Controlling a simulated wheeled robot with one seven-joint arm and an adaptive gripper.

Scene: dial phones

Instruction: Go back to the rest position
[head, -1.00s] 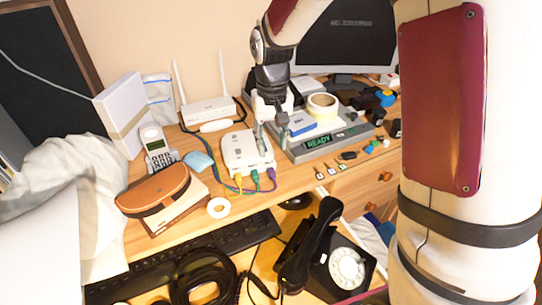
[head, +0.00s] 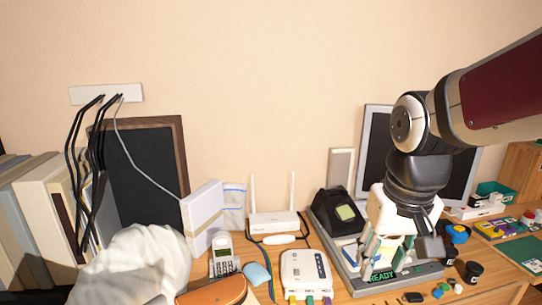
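My gripper (head: 400,250) hangs pointing down at the right of the head view, in front of the monitor and over the grey device with the green READY display (head: 382,276). Its fingers look apart, with parts of the device showing between them, and I see nothing held. Whether the fingertips touch anything below is hard to tell. A grey-white cordless phone (head: 222,257) stands upright at the left of the desk. The black dial phone is not in the current view.
A white router (head: 273,224) with two antennas stands against the wall, and a white box with ports (head: 306,272) is in front of it. A black device with a green screen (head: 345,212) sits left of my gripper. A monitor (head: 378,150) stands behind. Small items crowd the right.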

